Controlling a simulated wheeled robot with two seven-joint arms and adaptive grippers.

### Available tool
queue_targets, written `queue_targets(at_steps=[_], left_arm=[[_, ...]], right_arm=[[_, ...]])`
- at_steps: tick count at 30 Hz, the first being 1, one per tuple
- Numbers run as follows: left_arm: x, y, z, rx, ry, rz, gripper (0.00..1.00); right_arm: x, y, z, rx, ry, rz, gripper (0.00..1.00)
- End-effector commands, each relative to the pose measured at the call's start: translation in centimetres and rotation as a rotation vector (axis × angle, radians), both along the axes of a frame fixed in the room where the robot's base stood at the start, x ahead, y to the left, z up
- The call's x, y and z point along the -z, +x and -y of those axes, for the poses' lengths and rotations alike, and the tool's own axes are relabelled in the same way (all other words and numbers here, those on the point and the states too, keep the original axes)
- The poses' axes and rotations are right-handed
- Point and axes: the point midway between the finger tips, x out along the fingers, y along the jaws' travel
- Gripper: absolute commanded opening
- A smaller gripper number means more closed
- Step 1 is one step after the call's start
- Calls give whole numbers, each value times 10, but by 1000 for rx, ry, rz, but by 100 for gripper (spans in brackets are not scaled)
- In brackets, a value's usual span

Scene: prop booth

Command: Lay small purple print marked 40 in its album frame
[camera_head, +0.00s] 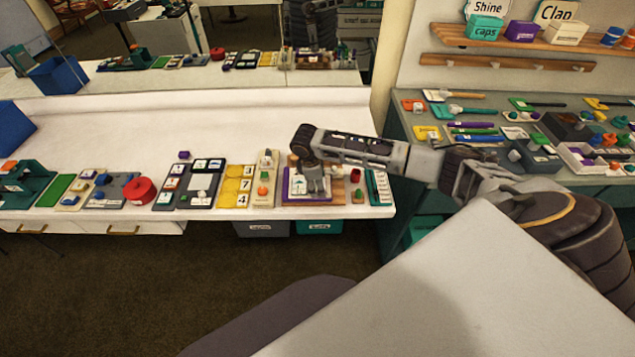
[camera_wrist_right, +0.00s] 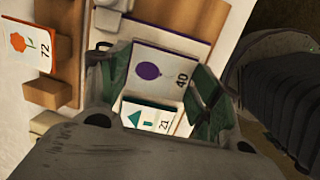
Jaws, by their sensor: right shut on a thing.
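The small purple print marked 40 (camera_wrist_right: 160,72) has a white face with a purple disc. In the right wrist view it sits between the green-padded fingers of my right gripper (camera_wrist_right: 157,90), which is shut on it. In the head view my right gripper (camera_head: 312,192) is low over a purple-bordered album board (camera_head: 292,200) at the table's front edge, and it hides part of that board. A card marked 21 with a green triangle (camera_wrist_right: 148,116) shows beside the print. I cannot tell whether the print touches the board. My left gripper is out of view.
A card marked 72 with an orange flower (camera_wrist_right: 30,45) lies left in the wrist view, near wooden blocks (camera_wrist_right: 48,94). Yellow number tiles (camera_head: 236,186) and a red roll (camera_head: 140,190) line the white table (camera_head: 230,122). The table's back half is clear.

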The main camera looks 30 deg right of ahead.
Motion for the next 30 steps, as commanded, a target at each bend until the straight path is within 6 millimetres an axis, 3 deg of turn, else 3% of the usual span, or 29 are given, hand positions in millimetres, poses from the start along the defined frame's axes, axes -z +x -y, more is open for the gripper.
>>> queue_targets(at_steps=[5,6,11,23,30], left_arm=[[0,0,-1,0,1,0,40],[0,0,-1,0,1,0,40],[0,0,-1,0,1,0,40],[0,-1,-4,1,3,0,40],[0,0,-2,0,2,-1,40]], right_arm=[[0,0,0,0,0,0,53],[0,0,0,0,0,0,69],[0,0,0,0,0,0,89],[-1,0,-1,0,1,1,89],[-14,0,-3,-1,2,2,89]])
